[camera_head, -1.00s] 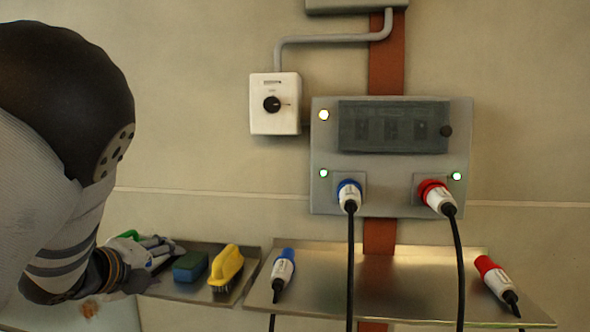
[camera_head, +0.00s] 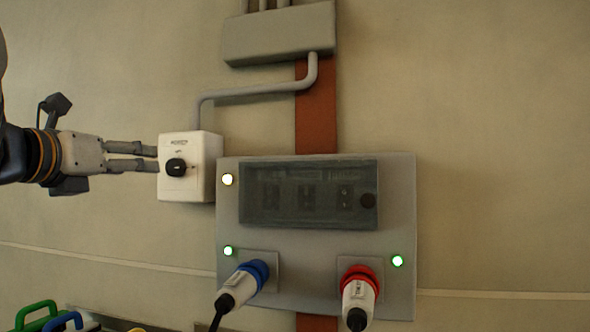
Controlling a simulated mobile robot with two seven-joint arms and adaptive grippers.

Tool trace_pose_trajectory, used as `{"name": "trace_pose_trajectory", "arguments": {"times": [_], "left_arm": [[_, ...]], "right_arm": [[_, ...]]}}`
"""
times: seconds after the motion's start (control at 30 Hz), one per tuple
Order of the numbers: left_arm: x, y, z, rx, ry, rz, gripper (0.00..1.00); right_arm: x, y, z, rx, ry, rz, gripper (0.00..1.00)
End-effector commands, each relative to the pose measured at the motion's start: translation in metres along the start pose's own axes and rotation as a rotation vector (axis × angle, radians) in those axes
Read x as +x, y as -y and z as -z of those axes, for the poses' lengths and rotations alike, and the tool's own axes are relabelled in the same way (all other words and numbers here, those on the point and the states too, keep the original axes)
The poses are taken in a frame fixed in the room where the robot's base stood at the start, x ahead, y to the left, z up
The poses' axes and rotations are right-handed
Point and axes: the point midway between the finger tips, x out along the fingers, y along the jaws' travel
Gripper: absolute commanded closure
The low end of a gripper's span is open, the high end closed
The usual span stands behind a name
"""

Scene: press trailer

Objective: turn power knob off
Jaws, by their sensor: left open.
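The power knob (camera_head: 176,167) is a black rotary knob on a white wall box (camera_head: 203,172), left of the grey power panel (camera_head: 405,220). A small mark shows just right of the knob. My left gripper (camera_head: 156,158) comes in from the left, level with the knob. Its two fingers are parallel with a gap between them, empty, and their tips end at the box's left edge in the picture. I cannot tell whether they touch the box. My right gripper is not in view.
A blue plug (camera_head: 246,282) and a red plug (camera_head: 359,292) sit in the panel's lower sockets. Several panel lights are lit. A grey conduit (camera_head: 255,94) runs from the box up to a grey junction box (camera_head: 279,36). Green and blue handles show at the bottom left.

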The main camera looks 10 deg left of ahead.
Motion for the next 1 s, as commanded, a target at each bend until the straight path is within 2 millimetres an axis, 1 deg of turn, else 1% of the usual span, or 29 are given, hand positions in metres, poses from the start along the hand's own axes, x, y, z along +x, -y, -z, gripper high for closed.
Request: {"name": "trace_pose_trajectory", "arguments": {"times": [0.07, 0.17, 0.2, 0.3, 0.4, 0.5, 0.6, 0.67, 0.9, 0.93, 0.97, 1.0], "left_arm": [[0.005, -0.001, -0.001, 0.004, 0.001, 0.000, 0.47], [0.024, 0.000, 0.001, 0.002, -0.001, 0.002, 0.47], [0.036, -0.001, 0.004, 0.005, -0.006, 0.001, 0.47], [0.066, -0.002, 0.009, 0.004, -0.013, 0.000, 0.47], [0.090, -0.002, 0.010, 0.003, -0.014, 0.000, 0.47], [0.108, -0.002, 0.007, 0.002, -0.009, -0.001, 0.47], [0.117, -0.001, 0.004, 0.002, -0.005, -0.001, 0.47], [0.120, -0.001, 0.002, 0.001, -0.003, 0.000, 0.47], [0.121, 0.000, -0.001, 0.002, 0.001, -0.001, 0.47], [0.120, 0.000, -0.001, 0.002, 0.001, -0.001, 0.49], [0.120, 0.000, -0.001, 0.002, 0.001, 0.000, 0.56], [0.120, 0.000, -0.001, 0.002, 0.001, 0.000, 0.65]], "right_arm": [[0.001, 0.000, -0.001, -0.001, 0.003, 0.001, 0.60], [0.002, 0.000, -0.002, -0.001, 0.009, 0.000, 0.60], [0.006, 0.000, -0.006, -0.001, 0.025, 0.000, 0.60], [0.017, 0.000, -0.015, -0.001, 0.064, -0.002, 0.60], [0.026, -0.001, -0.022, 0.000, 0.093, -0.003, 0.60], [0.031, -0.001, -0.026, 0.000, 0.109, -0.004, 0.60], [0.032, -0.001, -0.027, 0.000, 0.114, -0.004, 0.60], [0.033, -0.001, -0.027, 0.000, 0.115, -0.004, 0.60], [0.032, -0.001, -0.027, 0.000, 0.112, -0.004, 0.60], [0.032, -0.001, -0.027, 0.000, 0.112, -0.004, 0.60], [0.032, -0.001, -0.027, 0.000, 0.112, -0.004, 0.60], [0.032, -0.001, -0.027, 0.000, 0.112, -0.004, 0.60]]}}
